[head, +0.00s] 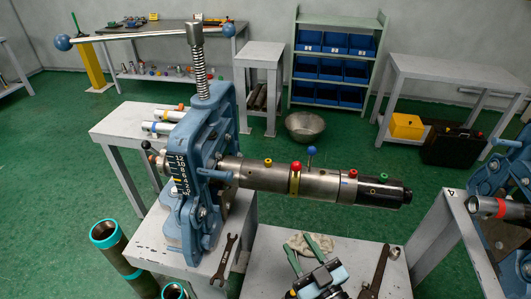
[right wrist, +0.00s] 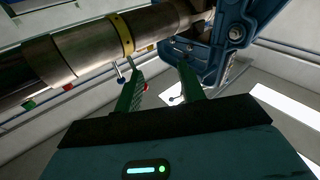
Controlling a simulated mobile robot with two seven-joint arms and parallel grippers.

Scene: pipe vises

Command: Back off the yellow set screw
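The yellow set screw (head: 268,162) is a small yellow-capped knob on top of the steel pipe (head: 245,174), between the blue vise (head: 205,140) and the yellow band. My right gripper (head: 298,243) is in front of the pipe and apart from it, with its two green fingers spread and nothing between them. In the right wrist view the open gripper (right wrist: 161,70) shows below the pipe (right wrist: 75,50) and its yellow band (right wrist: 124,35). A small yellow patch (right wrist: 150,47) beside the band may be the set screw. My left gripper is not in view.
Red (head: 296,166), blue (head: 311,150) and green (head: 384,177) knobs stand along the pipe. A wrench (head: 226,258) lies on the vise table. A rag (head: 296,245) and a pipe wrench (head: 378,270) lie on the front table. Teal-ended pipes stand at the lower left.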

